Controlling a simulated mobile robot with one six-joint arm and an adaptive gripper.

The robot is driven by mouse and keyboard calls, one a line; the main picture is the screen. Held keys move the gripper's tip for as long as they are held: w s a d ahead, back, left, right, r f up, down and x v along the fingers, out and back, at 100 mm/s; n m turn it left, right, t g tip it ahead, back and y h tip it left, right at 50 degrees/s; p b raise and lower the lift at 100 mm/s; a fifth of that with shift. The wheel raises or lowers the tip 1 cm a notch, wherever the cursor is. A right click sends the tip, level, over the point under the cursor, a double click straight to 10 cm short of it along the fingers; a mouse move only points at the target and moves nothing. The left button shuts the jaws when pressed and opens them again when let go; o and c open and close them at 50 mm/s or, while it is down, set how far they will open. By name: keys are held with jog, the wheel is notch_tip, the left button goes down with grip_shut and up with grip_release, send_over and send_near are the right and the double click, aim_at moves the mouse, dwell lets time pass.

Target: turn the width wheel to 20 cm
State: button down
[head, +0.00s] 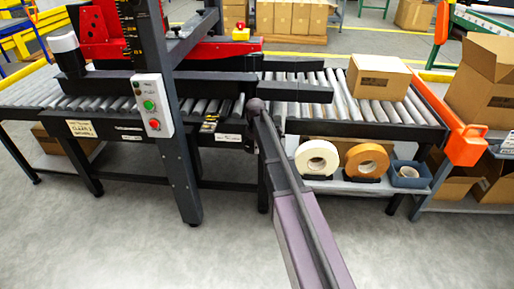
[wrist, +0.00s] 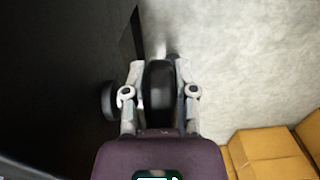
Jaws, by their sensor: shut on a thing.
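In the wrist view, my gripper (wrist: 158,65) has its two pale fingers on either side of a dark, rounded part, which looks like the width wheel (wrist: 158,92) seen edge-on. The fingers are shut on it. A second small black round knob (wrist: 110,100) shows just left of the left finger. In the head view, my arm reaches to the front of the machine, and I cannot make out the gripper or the wheel there.
A button box (head: 152,105) hangs on the upright post left of my arm. A roller conveyor (head: 350,105) carries a carton (head: 378,77). White tape (head: 317,158) and brown tape (head: 366,160) rolls stand on the lower shelf. The floor in front is clear.

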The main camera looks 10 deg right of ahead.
jog(key=shift+h, duration=0.4)
jog(key=shift+a+r+g+h, duration=0.15)
jog(key=shift+g+h, duration=0.35)
jog(key=shift+h, duration=0.4)
jog(key=g+h+b, duration=0.1)
jog(key=h+b, duration=0.1)
jog(key=h, duration=0.1)
jog(key=shift+w+r, duration=0.1)
jog(key=shift+r, duration=0.05)
jog(key=h+b, duration=0.1)
jog(key=g+h+b, duration=0.1)
jog(key=h, duration=0.1)
jog(key=shift+a+r+b, duration=0.15)
jog(key=shift+r+b, duration=0.1)
jog(key=shift+b, duration=0.15)
jog(key=shift+r+h+b, duration=0.25)
jog(key=shift+h+b, duration=0.15)
jog(key=shift+h, duration=0.1)
jog(key=shift+c, duration=2)
grip_release()
